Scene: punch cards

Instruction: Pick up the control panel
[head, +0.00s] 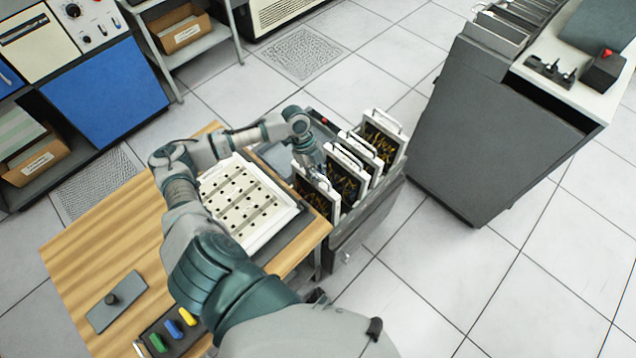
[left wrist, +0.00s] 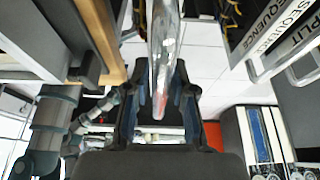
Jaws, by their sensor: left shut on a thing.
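Several control panels stand upright in a rack beside the wooden table: white-framed boards with handles on top and dark faces carrying coloured wiring. In the head view the near one (head: 318,194) is closest to my left gripper (head: 309,160), with another panel (head: 346,182) and a far one (head: 383,142) behind. My left gripper reaches down at the rack's left end. In the left wrist view its fingers (left wrist: 158,115) are shut around a narrow, shiny grey piece (left wrist: 164,50) with a reddish tip; which object it belongs to is unclear. My right gripper is not in view.
A white board with dark holes (head: 282,214) lies on the wooden table (head: 75,240), partly behind my arm. A grey plate with a knob (head: 117,301) is at the near left. A dark cabinet (head: 480,130) stands right, with clear floor (head: 500,290) before it.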

